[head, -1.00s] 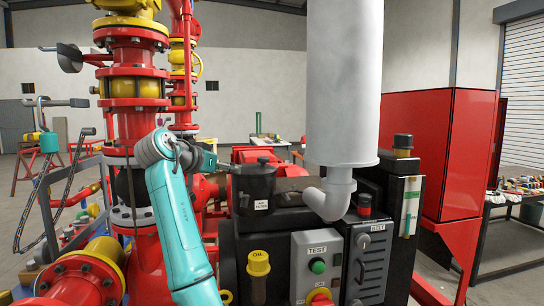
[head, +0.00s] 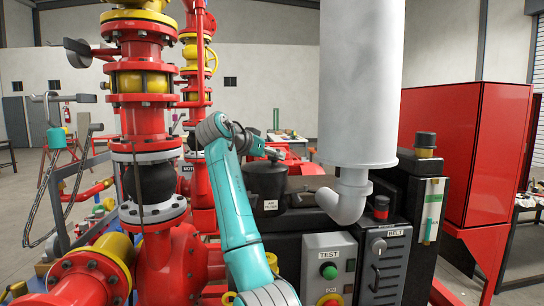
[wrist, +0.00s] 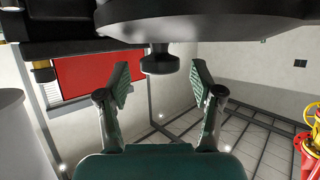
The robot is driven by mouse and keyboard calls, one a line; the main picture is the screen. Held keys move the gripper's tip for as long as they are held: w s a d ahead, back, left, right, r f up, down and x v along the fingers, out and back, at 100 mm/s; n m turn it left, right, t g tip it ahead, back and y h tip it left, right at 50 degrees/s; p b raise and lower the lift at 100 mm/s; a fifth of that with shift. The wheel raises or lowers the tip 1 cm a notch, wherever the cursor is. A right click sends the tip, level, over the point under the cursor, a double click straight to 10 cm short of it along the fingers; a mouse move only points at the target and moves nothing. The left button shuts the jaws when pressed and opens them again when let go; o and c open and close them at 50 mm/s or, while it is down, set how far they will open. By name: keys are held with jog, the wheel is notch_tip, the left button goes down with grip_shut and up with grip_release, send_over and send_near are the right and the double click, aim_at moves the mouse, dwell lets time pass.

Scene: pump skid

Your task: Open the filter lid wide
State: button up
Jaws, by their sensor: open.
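The black air filter housing (head: 268,207) with its white label stands upright on the engine skid in the head view. Its round dark lid (head: 266,170) looks shut. My gripper (head: 275,153) is at the top of the housing, by the lid's far side, partly hidden by my wrist. In the wrist view, the lid's dark underside or rim (wrist: 215,14) fills the top, and a dark round knob (wrist: 160,62) sticks out from it. My gripper (wrist: 160,84) is open, a finger on each side of the knob, with gaps; I see no contact.
A large white exhaust cylinder (head: 361,80) with its elbow pipe stands just right of the filter. Red and yellow pipework (head: 140,85) rises on the left. A grey test panel (head: 329,268) is in front. The space above the lid looks free.

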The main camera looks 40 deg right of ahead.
jog(key=shift+w+d+f, duration=0.1)
jog(key=shift+d+f, duration=0.1)
jog(key=shift+d, duration=0.3)
grip_shut()
jog(key=shift+r, duration=0.1)
